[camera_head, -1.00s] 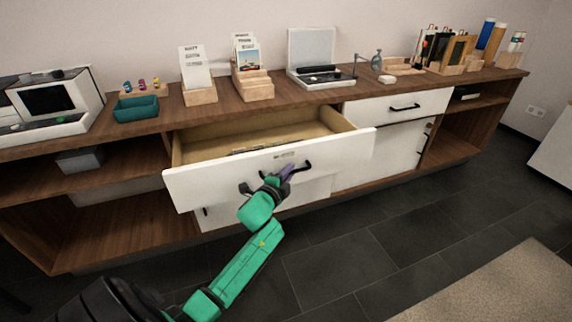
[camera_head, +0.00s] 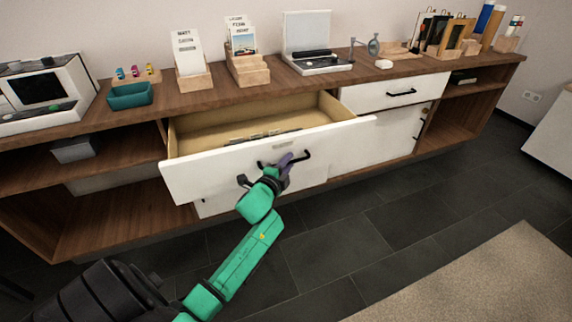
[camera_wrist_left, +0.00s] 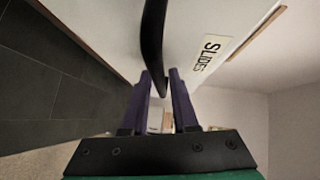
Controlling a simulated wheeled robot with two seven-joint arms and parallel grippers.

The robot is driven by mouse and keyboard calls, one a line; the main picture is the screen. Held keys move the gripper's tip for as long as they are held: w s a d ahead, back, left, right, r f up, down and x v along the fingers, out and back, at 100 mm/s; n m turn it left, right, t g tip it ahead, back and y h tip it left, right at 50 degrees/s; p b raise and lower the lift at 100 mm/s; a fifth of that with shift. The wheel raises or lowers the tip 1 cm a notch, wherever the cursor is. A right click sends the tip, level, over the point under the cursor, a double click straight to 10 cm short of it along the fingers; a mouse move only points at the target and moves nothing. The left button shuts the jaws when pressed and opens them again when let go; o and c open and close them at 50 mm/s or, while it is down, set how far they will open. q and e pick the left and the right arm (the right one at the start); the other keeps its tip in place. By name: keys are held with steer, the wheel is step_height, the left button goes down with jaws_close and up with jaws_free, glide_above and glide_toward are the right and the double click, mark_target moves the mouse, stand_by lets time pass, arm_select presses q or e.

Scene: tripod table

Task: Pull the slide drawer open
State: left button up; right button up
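The slide drawer is a white-fronted drawer (camera_head: 215,172) with a pale wooden inside, standing well out from the cabinet in the head view. Its black bar handle (camera_head: 306,155) is on the front, below a small label. In the left wrist view the label (camera_wrist_left: 212,52) reads "SLIDES" and the dark handle (camera_wrist_left: 153,40) runs between the fingers. My left gripper (camera_head: 287,162), with purple fingers, is at the handle and appears closed around it; the fingers (camera_wrist_left: 160,85) stand on both sides of the bar. My right gripper is not in view.
The wooden cabinet (camera_head: 110,118) bears a teal tray (camera_head: 130,96), card holders (camera_head: 249,72) and an open white case (camera_head: 318,62) on top. A shut white drawer (camera_head: 370,97) is to the right. Dark tiled floor (camera_head: 350,235) in front is clear, with a beige rug (camera_head: 480,275) at right.

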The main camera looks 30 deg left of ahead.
arm_select(q)
steer(key=shift+s, duration=0.3)
steer(key=p+v, duration=0.1)
steer(key=v, duration=1.3)
steer(key=shift+p, duration=0.3)
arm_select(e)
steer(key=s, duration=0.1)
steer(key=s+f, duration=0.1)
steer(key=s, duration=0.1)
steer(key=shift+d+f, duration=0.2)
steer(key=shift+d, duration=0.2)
